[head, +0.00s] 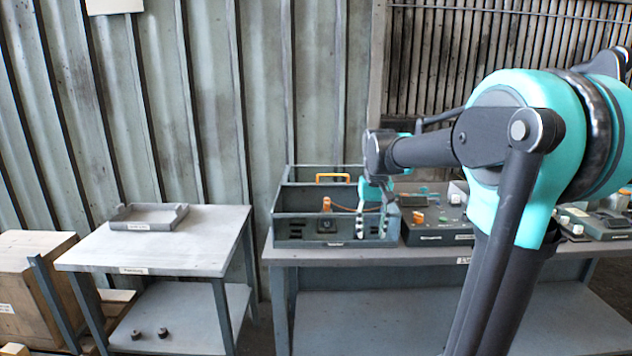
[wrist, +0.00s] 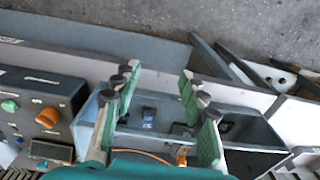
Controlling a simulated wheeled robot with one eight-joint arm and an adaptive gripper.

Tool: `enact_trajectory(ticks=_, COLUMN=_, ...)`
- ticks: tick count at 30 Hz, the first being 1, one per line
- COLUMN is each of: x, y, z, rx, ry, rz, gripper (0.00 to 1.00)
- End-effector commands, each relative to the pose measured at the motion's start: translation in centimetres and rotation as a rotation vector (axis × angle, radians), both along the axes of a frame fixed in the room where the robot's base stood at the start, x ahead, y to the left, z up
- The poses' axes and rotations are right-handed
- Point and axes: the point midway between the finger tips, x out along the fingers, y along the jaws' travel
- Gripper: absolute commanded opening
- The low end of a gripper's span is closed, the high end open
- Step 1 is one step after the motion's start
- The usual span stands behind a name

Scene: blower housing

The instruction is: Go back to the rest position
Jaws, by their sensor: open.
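My gripper (head: 373,218) is at the right part of the grey open-topped crate (head: 290,230) on the right bench. In the wrist view my gripper (wrist: 158,92) has its two green-padded fingers spread wide, with nothing held between them. The crate (wrist: 255,133) lies below the fingers there. A small dark part with a blue mark (wrist: 148,117) sits in the crate, seen between the fingers. An orange part (head: 326,204) stands in the crate's left part, beside a dark block (head: 327,226). Whether the fingertips are below the crate's rim I cannot tell.
Control boxes with orange and green knobs (head: 437,217) stand right of the crate. A left table (head: 190,255) carries a shallow grey tray (head: 148,217); two small dark cylinders (head: 150,333) are on its lower shelf. A wooden box (head: 30,280) stands far left.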

Motion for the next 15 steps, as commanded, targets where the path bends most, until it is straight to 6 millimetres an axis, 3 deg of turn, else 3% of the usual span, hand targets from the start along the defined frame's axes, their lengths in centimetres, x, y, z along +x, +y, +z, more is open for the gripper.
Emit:
enact_trajectory(ticks=8, x=-4.1, y=-1.1, z=-4.8, rx=0.004, ry=-0.075, rz=-0.001, gripper=0.42)
enact_trajectory(ticks=11, x=-6.3, y=-1.5, z=-7.2, rx=0.005, ry=-0.114, rz=-0.001, gripper=0.42)
enact_trajectory(ticks=15, x=-11.0, y=-2.4, z=-11.7, rx=0.005, ry=-0.188, rz=-0.004, gripper=0.42)
